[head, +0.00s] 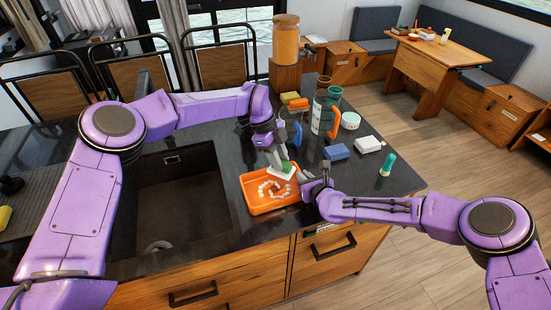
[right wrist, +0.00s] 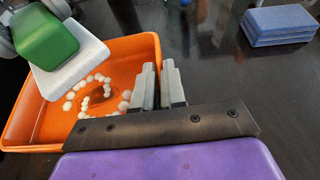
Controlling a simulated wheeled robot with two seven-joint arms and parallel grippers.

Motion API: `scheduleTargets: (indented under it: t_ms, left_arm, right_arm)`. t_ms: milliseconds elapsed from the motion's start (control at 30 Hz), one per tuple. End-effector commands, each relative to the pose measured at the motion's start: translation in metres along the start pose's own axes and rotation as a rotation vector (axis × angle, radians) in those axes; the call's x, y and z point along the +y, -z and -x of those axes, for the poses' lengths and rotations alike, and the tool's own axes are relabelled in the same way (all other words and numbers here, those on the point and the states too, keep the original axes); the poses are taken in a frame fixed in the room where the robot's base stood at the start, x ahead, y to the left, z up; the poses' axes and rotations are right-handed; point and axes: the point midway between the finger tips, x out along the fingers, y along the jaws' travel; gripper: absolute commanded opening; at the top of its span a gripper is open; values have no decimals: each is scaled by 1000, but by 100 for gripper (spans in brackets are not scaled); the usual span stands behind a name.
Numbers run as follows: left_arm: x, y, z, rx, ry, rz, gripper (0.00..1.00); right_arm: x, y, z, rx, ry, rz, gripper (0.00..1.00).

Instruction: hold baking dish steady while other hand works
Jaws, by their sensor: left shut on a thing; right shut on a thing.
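The orange baking dish (head: 247,203) sits on the dark counter to the right of the sink. It also shows in the right wrist view (right wrist: 22,130). A ring of small white blobs lies on its floor. My right gripper (head: 305,181) is shut on the dish's right wall; its fingers (right wrist: 160,87) straddle the rim in the right wrist view. My left gripper (head: 277,158) is shut on a scrubber with a green top (right wrist: 48,40) and a white textured underside, held over the far part of the dish. The scrubber also shows in the head view (head: 286,168). Whether it touches the dish floor is unclear.
A blue sponge stack (head: 337,151), a white block-like item (head: 369,145) and a teal-green bottle (head: 387,165) stand right of the dish. The empty sink (head: 175,195) is left.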

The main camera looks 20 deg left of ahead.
Motion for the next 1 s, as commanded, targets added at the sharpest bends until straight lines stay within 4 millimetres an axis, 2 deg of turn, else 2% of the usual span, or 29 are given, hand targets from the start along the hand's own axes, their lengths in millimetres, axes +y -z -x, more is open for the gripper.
scheduleTargets:
  t_ms: [333,1000]
  left_arm:
    - [-1,-5,-12,-1,13,33,3]
    - [0,-30,-70,0,9,33,3]
  right_arm:
    - [0,0,0,0,1,0,0]
    - [0,0,0,0,1,0,0]
